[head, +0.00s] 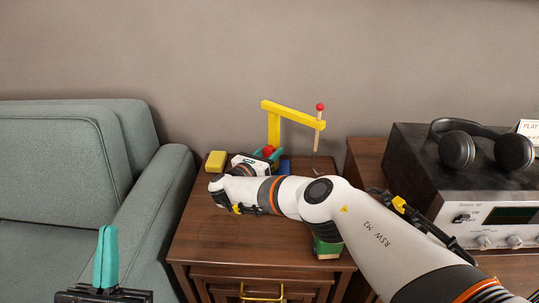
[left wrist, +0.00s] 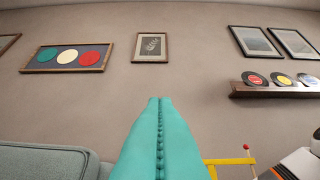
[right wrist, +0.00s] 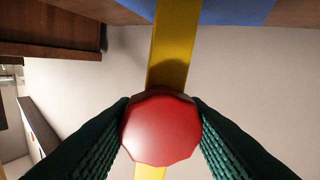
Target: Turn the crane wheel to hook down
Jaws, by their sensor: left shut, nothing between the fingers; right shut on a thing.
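The yellow toy crane (head: 274,128) stands at the back of the wooden cabinet, its arm reaching right. A thin rod with a red ball (head: 320,106) on top passes by the arm's right end; its lower end is thin and hard to make out. My right gripper (right wrist: 162,125) is shut on a red knob (right wrist: 162,128) in front of the yellow post; the knob also shows in the head view (head: 267,151). My right arm hides most of the wheel and crane base. My left gripper (head: 106,257) is shut and empty, raised at the lower left, far from the crane.
A yellow block (head: 215,161) lies left of the crane. A green block (head: 327,248) sits near the cabinet's front edge, partly behind my right arm. A stereo (head: 490,205) with headphones (head: 462,145) stands at the right. A green sofa (head: 70,190) is at the left.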

